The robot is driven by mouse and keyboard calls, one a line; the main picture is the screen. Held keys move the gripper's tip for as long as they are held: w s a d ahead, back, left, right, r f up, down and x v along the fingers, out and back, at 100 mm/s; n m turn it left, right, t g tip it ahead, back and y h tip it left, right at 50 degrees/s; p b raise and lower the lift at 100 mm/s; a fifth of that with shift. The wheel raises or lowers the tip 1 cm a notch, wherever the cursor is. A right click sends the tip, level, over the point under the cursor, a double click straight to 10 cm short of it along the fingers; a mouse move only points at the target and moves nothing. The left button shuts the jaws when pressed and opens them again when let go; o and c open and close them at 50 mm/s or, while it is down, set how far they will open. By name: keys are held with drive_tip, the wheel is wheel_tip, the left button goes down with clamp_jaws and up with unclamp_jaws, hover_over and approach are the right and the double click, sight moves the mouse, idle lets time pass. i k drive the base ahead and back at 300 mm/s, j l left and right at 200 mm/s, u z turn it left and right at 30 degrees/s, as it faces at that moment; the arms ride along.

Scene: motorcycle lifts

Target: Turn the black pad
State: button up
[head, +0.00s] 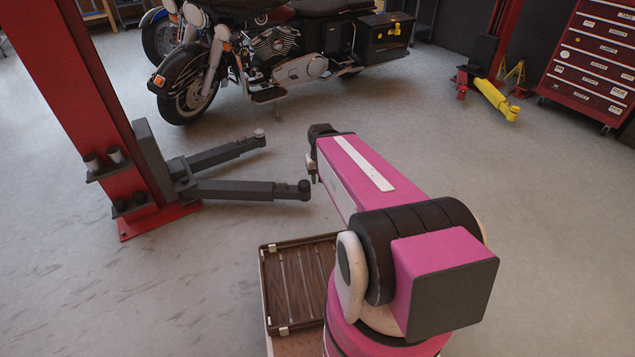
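Two dark grey lift arms reach right from the foot of a red lift post. The nearer lift arm (235,189) ends in a round black pad (304,187). The farther lift arm (226,154) ends in a similar small pad (259,134). My pink arm stretches forward, and its dark wrist is just right of and beyond the nearer pad in the picture. My gripper (313,170) shows only as a small part below the wrist, close to the nearer pad. I cannot tell whether they touch. Its fingers are mostly hidden by my arm.
The red lift post (95,95) stands at left, with small cups on its brackets. A black motorcycle (285,45) is parked behind. A red tool chest (592,60) and a yellow lift arm (495,98) are at back right. The grey floor (510,190) at right is clear.

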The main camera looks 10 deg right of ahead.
sight(304, 185)
drive_tip(key=l+u, duration=0.2)
drive_tip(key=u, duration=0.2)
drive_tip(key=l+u, duration=0.25)
drive_tip(key=u, duration=0.15)
drive_tip(key=l+u, duration=0.1)
drive_tip(key=l, duration=0.5)
drive_tip(key=k+l+u, duration=0.15)
drive_tip(key=l, duration=0.45)
drive_tip(key=l+u, duration=0.1)
drive_tip(key=l, duration=0.5)
drive_tip(key=k+l+u, duration=0.15)
drive_tip(key=l, duration=0.4)
